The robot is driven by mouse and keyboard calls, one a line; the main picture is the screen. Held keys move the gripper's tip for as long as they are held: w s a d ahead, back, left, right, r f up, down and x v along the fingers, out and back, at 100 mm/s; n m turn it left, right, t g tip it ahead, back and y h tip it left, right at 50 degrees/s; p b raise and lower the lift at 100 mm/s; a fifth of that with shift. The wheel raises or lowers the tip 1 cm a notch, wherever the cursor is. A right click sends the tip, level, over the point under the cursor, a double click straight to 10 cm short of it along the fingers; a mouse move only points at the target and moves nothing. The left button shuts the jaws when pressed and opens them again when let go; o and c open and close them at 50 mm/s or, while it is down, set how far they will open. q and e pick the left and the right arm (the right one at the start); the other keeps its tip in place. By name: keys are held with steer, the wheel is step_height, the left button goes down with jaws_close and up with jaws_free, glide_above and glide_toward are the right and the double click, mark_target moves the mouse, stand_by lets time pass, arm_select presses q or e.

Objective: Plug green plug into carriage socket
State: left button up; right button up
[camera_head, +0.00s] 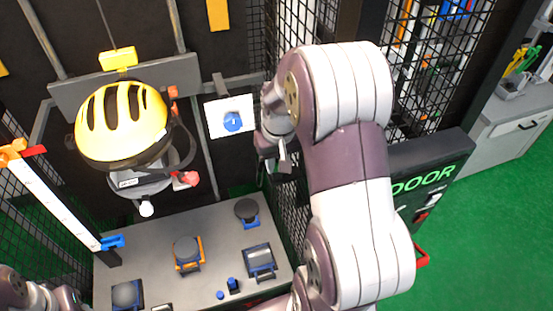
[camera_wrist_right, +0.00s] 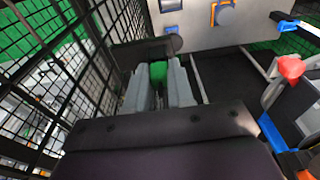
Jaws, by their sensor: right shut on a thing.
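The green plug (camera_wrist_right: 158,72) shows between the fingertips of my right gripper (camera_wrist_right: 158,88) in the right wrist view. The gripper is shut on it. In the head view my right gripper (camera_head: 277,161) is just right of the white panel, and I cannot make out the plug there. The carriage (camera_head: 140,185) hangs at the left under a yellow helmet (camera_head: 122,120), apart from the gripper. A red knob (camera_head: 188,179) sticks out of its right side. I cannot make out the socket on it. Only links of my left arm show at the bottom left; its gripper is not visible.
A white panel (camera_head: 230,117) with a blue round part stands between carriage and gripper. A grey table (camera_head: 215,220) below bears several dark pads. Black mesh (camera_head: 289,205) runs close beside my right arm. A white ruled post (camera_head: 58,205) stands at the left.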

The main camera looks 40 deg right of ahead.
mark_target(276, 163)
steer(key=o, duration=0.9)
steer(key=shift+c, duration=0.2)
steer(key=shift+f, duration=0.1)
steer(key=shift+r+b, duration=0.3)
step_height(276, 163, up, 3)
steer(key=shift+r+b, duration=0.1)
steer(key=shift+b, duration=0.9)
step_height(276, 163, up, 3)
steer(key=shift+s+a+r+p, duration=0.15)
steer(key=shift+r+p, duration=0.05)
steer(key=shift+p, duration=0.2)
step_height(276, 163, up, 5)
steer(key=p, duration=0.4)
steer(key=s+a+f+n, duration=0.2)
steer(key=s+a+f, duration=0.2)
steer(key=a, duration=0.3)
steer(key=s+a+f+n, duration=0.1)
steer(key=s+a+f, duration=0.3)
steer(key=a+f, duration=0.2)
steer(key=shift+s+a+f+n, duration=0.15)
steer(key=shift+s+a+n, duration=0.05)
steer(key=shift+a+n, duration=0.2)
